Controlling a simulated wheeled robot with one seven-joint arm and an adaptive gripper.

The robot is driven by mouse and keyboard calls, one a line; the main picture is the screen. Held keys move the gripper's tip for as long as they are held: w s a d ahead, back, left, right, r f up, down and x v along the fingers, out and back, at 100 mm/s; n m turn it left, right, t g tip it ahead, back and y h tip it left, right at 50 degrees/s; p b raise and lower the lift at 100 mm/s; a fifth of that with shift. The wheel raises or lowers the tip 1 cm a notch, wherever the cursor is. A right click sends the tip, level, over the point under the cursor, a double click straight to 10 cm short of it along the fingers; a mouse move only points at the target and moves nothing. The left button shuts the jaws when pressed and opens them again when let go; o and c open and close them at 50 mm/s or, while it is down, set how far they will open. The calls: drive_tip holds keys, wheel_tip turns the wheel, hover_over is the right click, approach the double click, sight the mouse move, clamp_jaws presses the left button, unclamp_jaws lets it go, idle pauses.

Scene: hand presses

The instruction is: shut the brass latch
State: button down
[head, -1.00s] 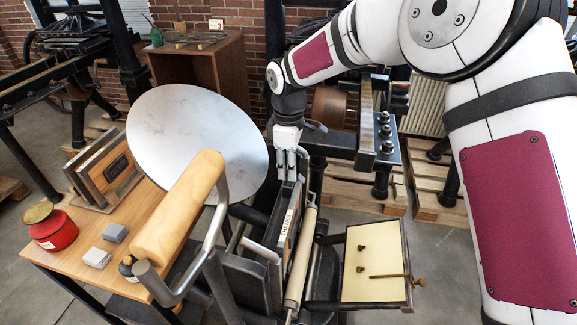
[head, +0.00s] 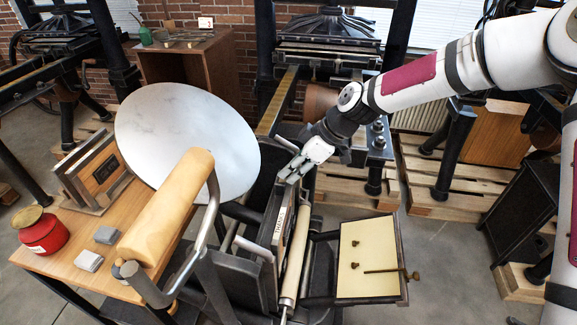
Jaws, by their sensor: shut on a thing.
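A black hand press stands in the middle, with a round pale ink disc (head: 185,140) above and an upright dark type bed (head: 277,222) below it. My gripper (head: 287,180) comes in slanted from the upper right, its fingers together at the top edge of this bed. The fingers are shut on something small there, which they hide. I see no other piece that is clearly the brass latch, so it is likely between or behind the fingers.
A wooden roller (head: 167,210) with a curved metal handle stands left of the bed. A pale platen (head: 368,258) with brass pieces juts out at right. A red pot (head: 42,235) is on the side table (head: 85,280). Pallets (head: 445,180) lie behind.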

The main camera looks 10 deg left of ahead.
drive_tip(key=shift+d+f+y, duration=0.3)
drive_tip(key=shift+d+y, duration=0.05)
drive_tip(key=shift+y, duration=0.75)
drive_tip(key=c, duration=1.4)
unclamp_jaws()
drive_tip(key=shift+f, duration=0.1)
drive_tip(key=shift+c, duration=0.2)
drive_tip(key=shift+d, duration=0.1)
drive_tip(key=v, duration=1.2)
drive_tip(key=shift+f, duration=0.1)
